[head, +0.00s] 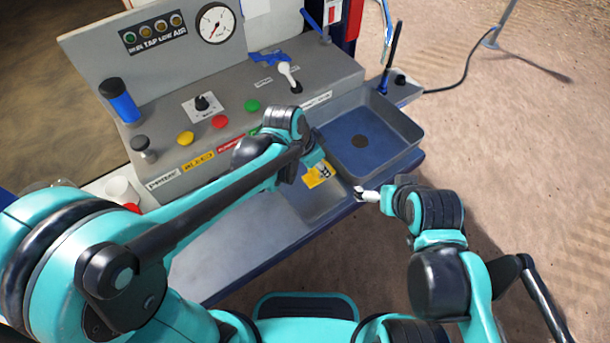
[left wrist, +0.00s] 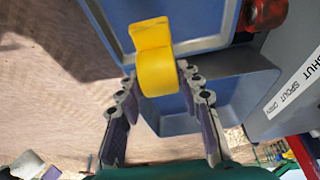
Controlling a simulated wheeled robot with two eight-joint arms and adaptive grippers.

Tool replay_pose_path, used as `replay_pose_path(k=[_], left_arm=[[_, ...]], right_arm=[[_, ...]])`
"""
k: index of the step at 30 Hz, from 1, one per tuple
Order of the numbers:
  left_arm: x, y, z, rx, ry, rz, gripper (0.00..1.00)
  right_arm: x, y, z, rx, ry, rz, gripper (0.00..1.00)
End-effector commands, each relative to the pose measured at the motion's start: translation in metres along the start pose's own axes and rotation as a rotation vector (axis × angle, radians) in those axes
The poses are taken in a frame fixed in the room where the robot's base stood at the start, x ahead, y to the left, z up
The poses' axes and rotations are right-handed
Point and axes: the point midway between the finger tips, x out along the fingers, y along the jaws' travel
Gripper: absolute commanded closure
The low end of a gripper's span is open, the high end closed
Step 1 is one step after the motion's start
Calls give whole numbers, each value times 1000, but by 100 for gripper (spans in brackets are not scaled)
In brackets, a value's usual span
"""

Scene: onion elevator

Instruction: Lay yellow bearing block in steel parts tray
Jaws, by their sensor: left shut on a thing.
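The yellow bearing block (head: 318,175) is between the fingers of my left gripper (head: 318,167), which is shut on it. In the left wrist view the block (left wrist: 156,68) shows a rounded body with a flat tab, between both fingers of the gripper (left wrist: 158,88). The square grey-blue tray (head: 408,160), which looks like the steel parts tray, is just right of the block in the head view. A dark round spot is on its floor. My right gripper (head: 366,194) is near the tray's front left corner, with nothing seen in it; its finger gap is unclear.
A grey control panel with a gauge (head: 215,23), a blue cylinder (head: 119,101), colored buttons and a white-tipped lever (head: 289,76) stands behind. A grey work surface (head: 220,262) lies in front of it. Sandy ground is open at right.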

Motion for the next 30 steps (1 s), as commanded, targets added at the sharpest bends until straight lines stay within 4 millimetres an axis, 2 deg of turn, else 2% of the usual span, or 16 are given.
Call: replay_pose_path(k=[3,9,14,21,30], left_arm=[[14,-27,16,-5,1,-1,100],[24,-51,29,-2,1,0,100],[30,-54,33,1,1,1,100],[62,-54,46,1,1,1,100],[62,-53,46,1,1,1,100]], right_arm=[[10,0,7,0,0,0,0],[16,0,11,0,0,0,0],[18,0,13,0,0,0,0],[32,0,23,0,0,0,0],[31,0,22,0,0,0,0]])
